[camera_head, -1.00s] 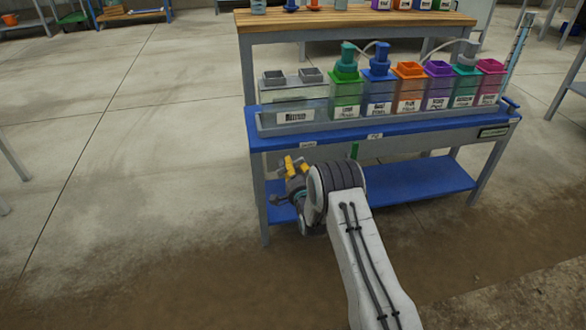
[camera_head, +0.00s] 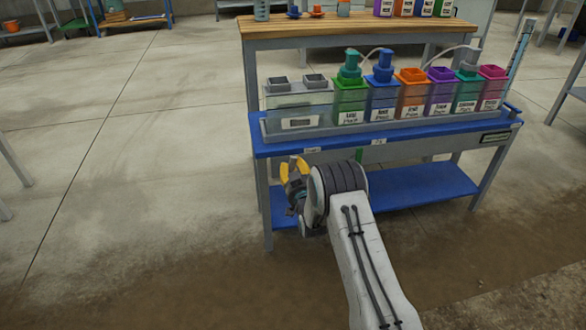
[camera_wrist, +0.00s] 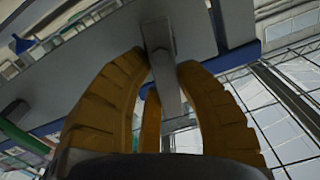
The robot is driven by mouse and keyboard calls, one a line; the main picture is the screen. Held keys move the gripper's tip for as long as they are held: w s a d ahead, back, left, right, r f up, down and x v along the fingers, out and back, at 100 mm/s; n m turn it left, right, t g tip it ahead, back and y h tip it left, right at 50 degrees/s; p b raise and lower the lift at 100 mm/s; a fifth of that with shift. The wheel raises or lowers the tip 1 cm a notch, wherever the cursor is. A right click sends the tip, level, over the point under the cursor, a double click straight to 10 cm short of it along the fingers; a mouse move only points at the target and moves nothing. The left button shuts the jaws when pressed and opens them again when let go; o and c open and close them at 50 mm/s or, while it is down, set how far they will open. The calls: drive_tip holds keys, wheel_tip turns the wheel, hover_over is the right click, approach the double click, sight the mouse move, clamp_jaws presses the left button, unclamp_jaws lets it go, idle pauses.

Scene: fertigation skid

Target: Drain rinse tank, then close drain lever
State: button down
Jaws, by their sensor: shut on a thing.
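My gripper (camera_head: 293,168) is at the front left of the blue bench, just below its top edge. In the wrist view its yellow fingers (camera_wrist: 160,80) are closed around a grey lever (camera_wrist: 166,88) that hangs from a grey panel. I take this to be the drain lever; the arm and fingers hide it in the head view. A green handle (camera_wrist: 22,136) shows at the left of the wrist view, apart from the fingers. The clear, labelled tank (camera_head: 292,124) at the left end of the bench is probably the rinse tank. Its liquid level is not clear.
Coloured tanks stand in a row right of the clear tank, including a green one (camera_head: 350,100) and an orange one (camera_head: 411,92). The blue lower shelf (camera_head: 425,184) lies under the bench. A wooden-topped table (camera_head: 360,25) stands behind. The floor at left is open.

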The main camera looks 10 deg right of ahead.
drive_tip(key=shift+a+r+n, duration=0.3)
drive_tip(key=shift+a+n, duration=0.05)
drive_tip(key=shift+n, duration=0.65)
drive_tip(key=shift+a+f, duration=0.1)
drive_tip(key=c, duration=0.9)
unclamp_jaws()
drive_tip(key=shift+f, duration=0.15)
drive_tip(key=shift+s, duration=6.05)
